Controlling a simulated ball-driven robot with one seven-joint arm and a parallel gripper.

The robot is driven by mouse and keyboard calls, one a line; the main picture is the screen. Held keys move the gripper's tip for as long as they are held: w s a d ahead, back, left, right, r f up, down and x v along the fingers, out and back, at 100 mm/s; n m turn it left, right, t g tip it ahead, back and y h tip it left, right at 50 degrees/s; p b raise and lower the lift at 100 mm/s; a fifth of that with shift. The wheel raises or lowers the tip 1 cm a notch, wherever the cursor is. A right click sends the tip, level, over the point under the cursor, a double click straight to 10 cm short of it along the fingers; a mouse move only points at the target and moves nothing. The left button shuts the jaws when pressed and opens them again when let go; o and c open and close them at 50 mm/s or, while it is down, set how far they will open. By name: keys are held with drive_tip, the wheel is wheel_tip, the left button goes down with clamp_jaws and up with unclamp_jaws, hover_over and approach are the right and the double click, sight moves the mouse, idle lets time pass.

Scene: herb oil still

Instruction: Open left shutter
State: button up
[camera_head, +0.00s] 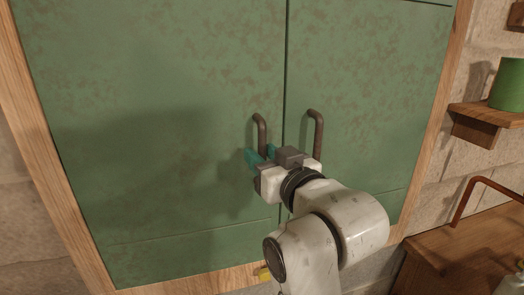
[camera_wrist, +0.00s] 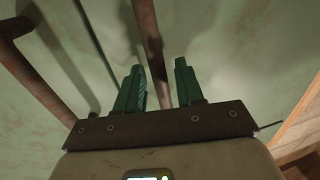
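The left shutter (camera_head: 150,70) is a worn green panel, closed flush beside the right shutter (camera_head: 375,70). Its brown bar handle (camera_head: 261,130) stands near the middle seam. My gripper (camera_head: 261,156) is at the lower end of this handle. In the wrist view the teal fingers of my gripper (camera_wrist: 158,88) are apart, and the left shutter's handle (camera_wrist: 150,40) runs down between them, close to the left finger. A gap shows between the handle and the right finger. The handle's lower end is partly hidden by the fingers in the head view.
The right shutter's handle (camera_head: 317,135) is close beside my gripper and also shows in the wrist view (camera_wrist: 35,75). A wooden frame (camera_head: 50,165) surrounds the shutters. At right are a shelf (camera_head: 484,113) with a green container (camera_head: 508,85) and a wooden counter (camera_head: 455,262).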

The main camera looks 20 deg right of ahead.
drive_tip(key=shift+w+a, duration=0.1)
drive_tip(key=shift+w, duration=0.35)
clamp_jaws()
idle(0.3)
